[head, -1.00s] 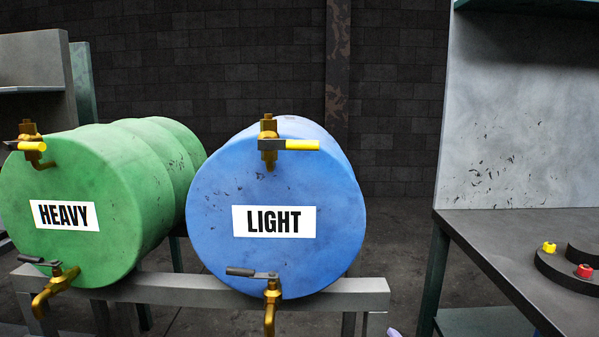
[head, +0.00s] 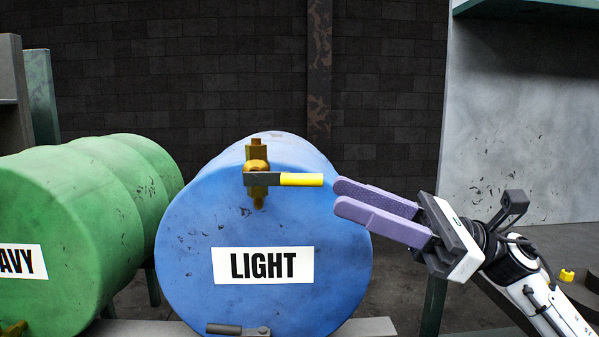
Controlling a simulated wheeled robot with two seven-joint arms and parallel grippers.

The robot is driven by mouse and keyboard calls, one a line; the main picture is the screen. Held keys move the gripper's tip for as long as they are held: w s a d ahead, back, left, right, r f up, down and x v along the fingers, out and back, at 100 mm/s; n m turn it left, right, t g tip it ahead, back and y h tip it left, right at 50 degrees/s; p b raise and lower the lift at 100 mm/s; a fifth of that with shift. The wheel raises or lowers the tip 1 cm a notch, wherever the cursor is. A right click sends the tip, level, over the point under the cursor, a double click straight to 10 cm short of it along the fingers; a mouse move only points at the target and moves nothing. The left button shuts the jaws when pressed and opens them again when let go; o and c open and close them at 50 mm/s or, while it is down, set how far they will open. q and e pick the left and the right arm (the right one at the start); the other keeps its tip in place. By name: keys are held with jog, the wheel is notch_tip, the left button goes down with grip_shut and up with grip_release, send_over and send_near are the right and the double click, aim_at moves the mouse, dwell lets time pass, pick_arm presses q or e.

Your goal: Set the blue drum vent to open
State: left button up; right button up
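The blue drum (head: 190,250) lies on its side in the middle, its round face toward me with a white LIGHT label (head: 262,265). Its vent (head: 257,178) is a brass valve at the top of the face. The vent's handle (head: 301,180) has a yellow grip and points level to the right. My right gripper (head: 337,197) comes in from the right, with its purple fingertips just right of the handle's end. The two fingers look slightly apart with nothing seen between them; how wide the gap is cannot be judged from this angle. My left gripper is out of view.
A green drum (head: 75,200) lies close on the left, its label partly cut off. A lower tap with a dark lever (head: 225,329) shows at the blue drum's bottom. A rack rail (head: 365,327) runs below. A workbench with a grey back panel (head: 540,130) stands at right.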

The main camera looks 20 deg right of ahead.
aim_at(301, 180)
jog(key=p+x, duration=0.1)
jog(key=x, duration=0.5)
jog(key=shift+a+r+p, duration=0.1)
jog(key=shift+r+p, duration=0.1)
jog(key=shift+p, duration=0.15)
jog(key=shift+w+a+r, duration=0.1)
jog(key=shift+w+a, duration=0.15)
jog(key=shift+a, duration=0.4)
grip_shut()
